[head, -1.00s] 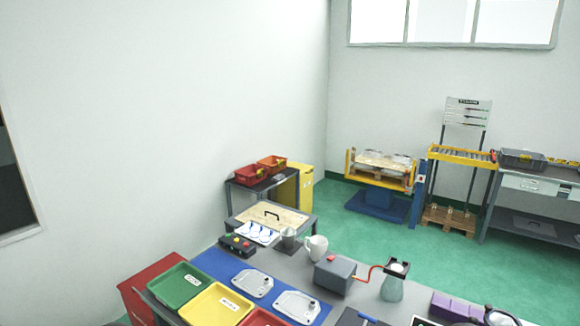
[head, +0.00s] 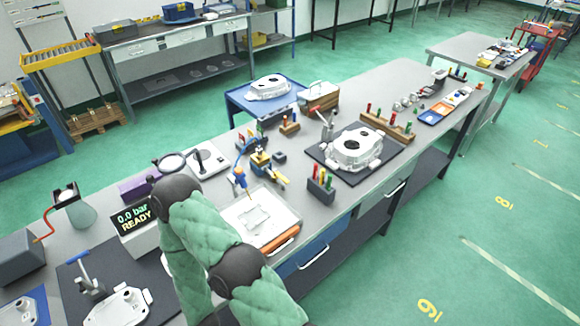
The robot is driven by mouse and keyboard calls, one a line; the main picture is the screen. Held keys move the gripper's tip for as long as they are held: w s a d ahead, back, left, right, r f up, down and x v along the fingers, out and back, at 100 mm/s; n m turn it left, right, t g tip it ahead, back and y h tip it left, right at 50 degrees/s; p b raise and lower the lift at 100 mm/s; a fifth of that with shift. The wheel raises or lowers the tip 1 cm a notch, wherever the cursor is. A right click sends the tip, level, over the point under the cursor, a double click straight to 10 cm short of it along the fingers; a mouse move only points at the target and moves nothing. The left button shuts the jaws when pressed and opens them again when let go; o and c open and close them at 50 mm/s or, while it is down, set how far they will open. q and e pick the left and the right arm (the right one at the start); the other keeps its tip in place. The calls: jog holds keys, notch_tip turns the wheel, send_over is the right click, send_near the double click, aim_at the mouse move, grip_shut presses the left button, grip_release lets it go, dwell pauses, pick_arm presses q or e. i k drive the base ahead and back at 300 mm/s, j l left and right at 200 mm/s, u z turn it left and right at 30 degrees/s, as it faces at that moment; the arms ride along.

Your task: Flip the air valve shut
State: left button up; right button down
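I cannot make out the air valve for certain. A small yellow fitting (head: 261,160) with blue parts stands at the middle of the bench in the head view, beside a blue tool with a yellow tip (head: 240,180). A blue-handled clamp (head: 82,268) stands over a casting (head: 122,307) at the lower left. A tester (head: 134,222) reads "0.0 bar READY". One of my arms, in a green sleeve, rises from the bottom and hides part of the bench.
A white tray (head: 284,226) lies near the bench's front edge. A casting (head: 354,147) sits on a dark mat to the right, behind a tool rack (head: 320,190). A blue cart (head: 237,97) holds another casting.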

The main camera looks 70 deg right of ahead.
aim_at(274, 172)
jog(key=z, duration=2)
